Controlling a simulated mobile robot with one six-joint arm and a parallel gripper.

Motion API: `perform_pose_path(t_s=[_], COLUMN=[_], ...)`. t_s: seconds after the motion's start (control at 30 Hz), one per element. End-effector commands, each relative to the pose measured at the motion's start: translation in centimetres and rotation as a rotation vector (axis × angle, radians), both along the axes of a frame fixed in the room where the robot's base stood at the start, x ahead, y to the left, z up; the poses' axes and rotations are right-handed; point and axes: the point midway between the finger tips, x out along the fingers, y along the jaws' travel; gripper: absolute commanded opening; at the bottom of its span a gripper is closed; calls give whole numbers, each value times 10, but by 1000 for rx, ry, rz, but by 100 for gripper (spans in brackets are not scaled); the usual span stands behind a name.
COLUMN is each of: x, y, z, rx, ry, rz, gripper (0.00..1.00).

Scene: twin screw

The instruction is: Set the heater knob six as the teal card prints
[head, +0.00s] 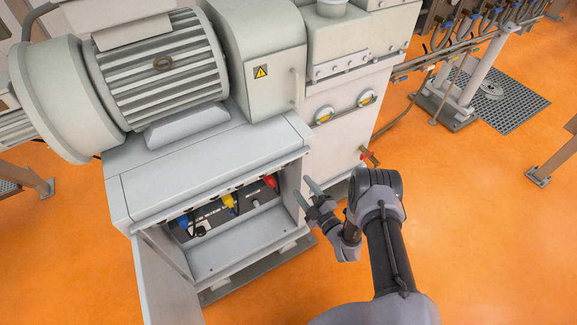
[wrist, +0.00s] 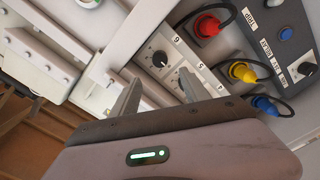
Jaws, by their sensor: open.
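The heater knob six (wrist: 159,58) is a small black round knob with a light pointer mark, on a pale plate beside a printed "6" in the wrist view. Its exact setting is too small to read. My gripper (wrist: 157,92) is open and empty, its two grey fingers reaching towards the knob row, with knob six beyond and between the fingertips. I cannot tell that either finger touches it. In the head view my gripper (head: 307,195) is at the right edge of the open cabinet. I cannot make out a teal card in either view.
Labels "5" and "4" continue the row; a finger partly hides the knob by "5". Red (wrist: 207,26), yellow (wrist: 242,71) and blue (wrist: 265,104) plugs with black cables sit close by. The cabinet door (head: 165,285) hangs open at the left.

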Motion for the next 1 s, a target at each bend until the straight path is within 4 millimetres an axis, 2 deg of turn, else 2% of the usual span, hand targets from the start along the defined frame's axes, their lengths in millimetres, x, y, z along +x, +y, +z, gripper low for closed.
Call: perform_pose_path(t_s=[0.2, 0.4, 0.57, 0.83, 0.87, 1.0], x=[53, 86, 97, 99, 99, 99], y=[37, 59, 66, 67, 67, 67], z=[-4, -3, -1, 0, 0, 0], rx=[1, 1, 1, 1, 1, 1], ry=[-2, 0, 2, 3, 3, 3], rz=[2, 2, 0, -1, -1, -1], gripper=[54, 54, 54, 54, 50, 23])
